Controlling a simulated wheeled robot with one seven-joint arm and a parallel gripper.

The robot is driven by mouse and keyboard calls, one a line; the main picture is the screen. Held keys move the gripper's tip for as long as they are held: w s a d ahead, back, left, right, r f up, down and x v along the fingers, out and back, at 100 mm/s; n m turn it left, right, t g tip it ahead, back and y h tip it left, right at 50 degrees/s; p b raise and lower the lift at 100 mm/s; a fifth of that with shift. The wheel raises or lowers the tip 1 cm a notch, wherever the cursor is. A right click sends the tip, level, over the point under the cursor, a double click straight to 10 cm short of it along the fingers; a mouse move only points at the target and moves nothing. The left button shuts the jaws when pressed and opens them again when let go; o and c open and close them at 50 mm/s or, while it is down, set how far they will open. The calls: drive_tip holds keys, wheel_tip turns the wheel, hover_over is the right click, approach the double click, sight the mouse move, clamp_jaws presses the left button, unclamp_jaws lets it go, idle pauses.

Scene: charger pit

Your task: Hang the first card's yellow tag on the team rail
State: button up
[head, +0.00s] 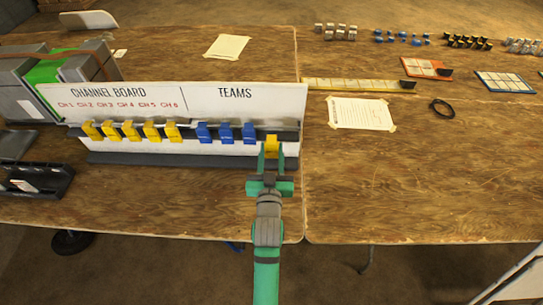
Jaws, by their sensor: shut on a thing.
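The white board (200,103) is lettered "CHANNEL BOARD" on the left and "TEAMS" on the right. A dark rail (184,132) runs along it. Several yellow tags (130,132) hang under the channel part, and three blue tags (225,133) hang under the teams part. My gripper (271,165) is shut on a yellow tag (271,146) at the right end of the rail, right of the blue tags. I cannot tell whether this tag touches the rail. A card (24,186) sits in a black holder at the left edge.
Paper sheets (360,114) lie on the wooden table. A yellow strip (345,84), an orange tray (426,67), a blue-edged tray (506,83) and a black ring (442,108) lie to the right. The right front tabletop is clear.

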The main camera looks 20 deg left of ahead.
drive_tip(key=shift+x, duration=1.45)
drive_tip(key=shift+w+a, duration=0.3)
drive_tip(key=shift+w, duration=0.1)
drive_tip(key=x, duration=0.2)
drive_tip(key=shift+w+d, duration=0.1)
drive_tip(key=shift+w, duration=0.3)
drive_tip(key=shift+f, duration=0.65)
drive_tip(key=o, duration=1)
drive_tip(key=shift+w, duration=0.1)
drive_tip(key=shift+o, duration=0.2)
